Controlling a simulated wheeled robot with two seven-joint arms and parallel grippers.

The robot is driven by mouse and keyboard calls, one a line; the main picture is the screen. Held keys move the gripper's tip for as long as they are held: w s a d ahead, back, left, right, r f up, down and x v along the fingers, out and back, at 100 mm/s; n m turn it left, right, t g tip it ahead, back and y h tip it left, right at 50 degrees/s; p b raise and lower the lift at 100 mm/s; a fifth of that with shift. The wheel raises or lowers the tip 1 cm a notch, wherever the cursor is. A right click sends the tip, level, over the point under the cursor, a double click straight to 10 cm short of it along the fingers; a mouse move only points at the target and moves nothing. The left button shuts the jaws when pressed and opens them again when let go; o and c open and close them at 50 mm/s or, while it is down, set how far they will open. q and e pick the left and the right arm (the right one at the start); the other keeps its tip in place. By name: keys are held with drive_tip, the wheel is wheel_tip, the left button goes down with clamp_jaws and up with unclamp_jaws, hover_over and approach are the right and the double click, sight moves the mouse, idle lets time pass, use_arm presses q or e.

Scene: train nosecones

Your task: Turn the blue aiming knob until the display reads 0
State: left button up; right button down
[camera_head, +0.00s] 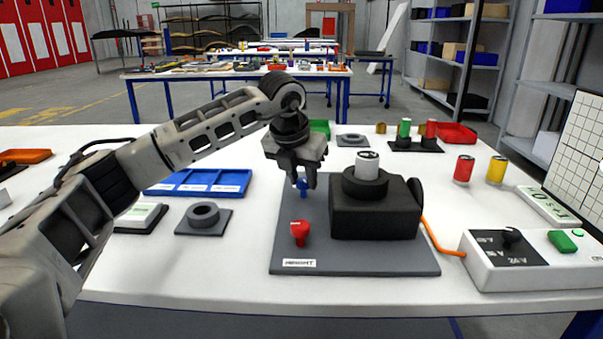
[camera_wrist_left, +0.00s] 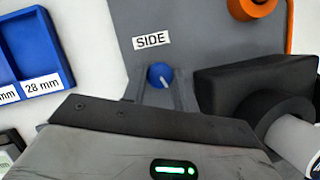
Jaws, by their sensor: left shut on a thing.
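The blue aiming knob (camera_head: 304,184) stands on the dark grey base plate (camera_head: 350,262), left of a black block (camera_head: 375,212). My left gripper (camera_head: 303,180) points down over the knob and is shut on it. In the left wrist view the blue knob (camera_wrist_left: 160,75), with a white pointer line, sits between my fingertips, below a label reading SIDE. A red knob (camera_head: 300,231) stands nearer the front edge, by a label reading HEIGHT. A display (camera_head: 548,206) lies at the right; its reading is too small to tell for sure. My right gripper is not in view.
A control box (camera_head: 530,260) with a black dial and green button stands at the front right, joined by an orange cable. Red (camera_head: 463,170) and yellow (camera_head: 496,170) cylinders stand behind it. A blue tray (camera_head: 200,183) and a grey ring holder (camera_head: 203,217) lie left of the plate.

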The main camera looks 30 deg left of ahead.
use_arm(q)
drive_tip(key=n+y, duration=0.1)
drive_tip(key=n, duration=0.2)
drive_tip(key=shift+d, duration=0.15)
drive_tip(key=shift+n+y+p, duration=0.3)
drive_tip(key=shift+n, duration=0.5)
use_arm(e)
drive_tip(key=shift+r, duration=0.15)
use_arm(q)
drive_tip(key=o, duration=1)
drive_tip(key=shift+c, duration=0.2)
drive_tip(key=shift+r, duration=0.1)
drive_tip(key=p+v, duration=0.2)
drive_tip(key=v, duration=1.4)
drive_tip(key=shift+w, duration=0.45)
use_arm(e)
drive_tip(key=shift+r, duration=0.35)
